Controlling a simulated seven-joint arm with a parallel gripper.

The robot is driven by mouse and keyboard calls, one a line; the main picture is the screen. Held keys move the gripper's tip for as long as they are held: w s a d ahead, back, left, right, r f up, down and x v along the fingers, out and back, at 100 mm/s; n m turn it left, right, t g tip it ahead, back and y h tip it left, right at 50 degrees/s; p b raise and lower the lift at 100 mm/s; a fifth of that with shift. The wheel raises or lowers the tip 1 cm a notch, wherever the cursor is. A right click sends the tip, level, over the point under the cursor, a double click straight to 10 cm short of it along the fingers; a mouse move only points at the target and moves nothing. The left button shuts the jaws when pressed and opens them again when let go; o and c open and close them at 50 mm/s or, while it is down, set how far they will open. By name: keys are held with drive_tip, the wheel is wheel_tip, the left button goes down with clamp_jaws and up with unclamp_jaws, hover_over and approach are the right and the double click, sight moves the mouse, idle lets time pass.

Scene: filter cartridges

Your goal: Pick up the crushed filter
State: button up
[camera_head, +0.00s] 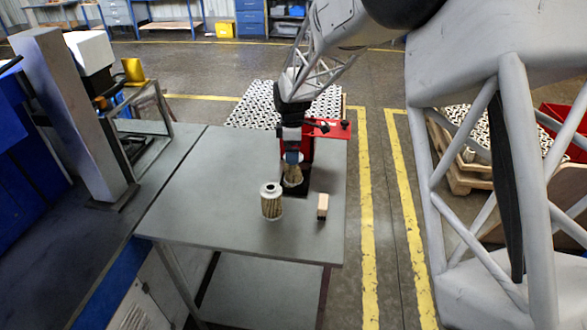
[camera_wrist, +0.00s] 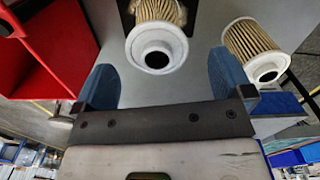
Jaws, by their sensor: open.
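One filter (camera_head: 293,177), with tan pleats and an uneven, dented-looking side, stands on a black patch under my gripper (camera_head: 292,158). In the wrist view this filter (camera_wrist: 156,32) shows its white ring end, centred ahead of the gap between the blue fingers. My gripper (camera_wrist: 166,80) is open, with a finger to either side and nothing held. A second filter (camera_head: 271,202), straight-sided with a pale cap and dark hole, stands upright nearer the front of the table. It also shows at the right of the wrist view (camera_wrist: 254,50), outside the fingers.
A small wooden block (camera_head: 322,206) stands on the grey table (camera_head: 195,190), right of the second filter. The table's left side is clear.

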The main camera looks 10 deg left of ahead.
drive_tip(key=shift+f, duration=0.25)
drive_tip(key=shift+w+f, duration=0.15)
drive_tip(key=shift+f, duration=2.4)
drive_tip(key=c, duration=1)
drive_tip(key=shift+c, duration=0.2)
drive_tip(key=shift+r, duration=0.1)
drive_tip(key=shift+r, duration=4.95)
